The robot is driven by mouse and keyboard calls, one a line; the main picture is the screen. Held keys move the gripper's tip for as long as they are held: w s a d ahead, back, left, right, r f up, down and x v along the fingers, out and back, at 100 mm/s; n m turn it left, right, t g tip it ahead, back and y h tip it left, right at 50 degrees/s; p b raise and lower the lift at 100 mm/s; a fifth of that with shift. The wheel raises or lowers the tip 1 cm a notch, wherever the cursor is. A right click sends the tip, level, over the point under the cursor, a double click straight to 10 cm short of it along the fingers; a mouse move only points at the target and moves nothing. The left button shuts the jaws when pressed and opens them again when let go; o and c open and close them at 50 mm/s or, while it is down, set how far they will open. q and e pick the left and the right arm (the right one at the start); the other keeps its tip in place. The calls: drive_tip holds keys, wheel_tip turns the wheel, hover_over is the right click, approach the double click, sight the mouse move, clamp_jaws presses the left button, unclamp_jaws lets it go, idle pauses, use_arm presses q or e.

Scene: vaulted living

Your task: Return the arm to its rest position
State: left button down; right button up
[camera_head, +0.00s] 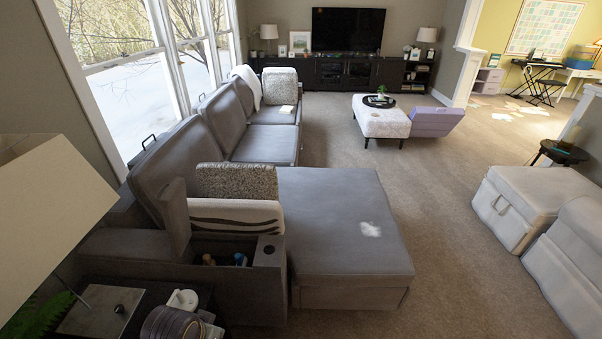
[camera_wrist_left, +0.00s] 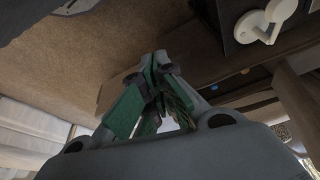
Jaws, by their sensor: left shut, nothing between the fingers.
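My left gripper (camera_wrist_left: 153,70) shows in the left wrist view, with grey links and green inner parts. Its fingers are together and hold nothing. It hangs over the brown carpet (camera_wrist_left: 90,55), apart from the furniture around it. Neither gripper shows in the head view, and my right gripper shows in no view. The left arm's overall pose cannot be seen.
A dark side table (camera_head: 199,290) with a white object (camera_head: 183,299) stands at lower left, beside a lampshade (camera_head: 45,215). The grey sectional sofa (camera_head: 345,230) fills the middle. Open carpet (camera_head: 450,220) lies to its right, before pale seats (camera_head: 525,200).

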use_arm(q)
drive_tip(key=s+a+f+g, duration=0.1)
drive_tip(key=s+f, duration=0.1)
drive_tip(key=f, duration=1.5)
drive_tip(key=s+a+f, duration=0.1)
drive_tip(key=s+f, duration=0.1)
drive_tip(key=f, duration=1.5)
drive_tip(key=s+a+f, duration=0.2)
drive_tip(key=s+f, duration=0.7)
drive_tip(key=s, duration=0.1)
drive_tip(key=s+a+f+g, duration=0.1)
drive_tip(key=s+a+f, duration=0.1)
drive_tip(key=s+f, duration=0.7)
drive_tip(key=shift+s+a+y, duration=0.2)
drive_tip(key=shift+s+y, duration=0.2)
drive_tip(key=shift+s, duration=0.85)
